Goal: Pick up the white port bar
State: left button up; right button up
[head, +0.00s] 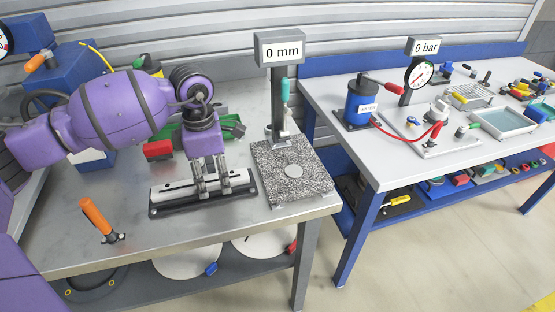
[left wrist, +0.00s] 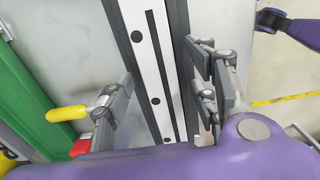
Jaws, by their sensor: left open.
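The white port bar (head: 174,193) lies lengthwise in a dark holder (head: 165,210) near the front of the left bench. In the left wrist view the bar (left wrist: 147,60) is a white strip with dark round holes and a dark slot, running between dark rails. My left gripper (head: 213,190) points down over the right half of the bar and hides part of it. In the left wrist view the open fingers (left wrist: 165,92) stand on either side of the bar, with gaps visible. I cannot tell their exact height. My right gripper is not in view.
A speckled plate (head: 312,180) with a 0 mm display (head: 280,50) is close on the right. A red box (head: 158,150) and green bin (head: 232,127) lie behind. Bare bench lies in front of the holder.

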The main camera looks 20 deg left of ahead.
pick_arm(q)
grip_shut()
dwell(0.3)
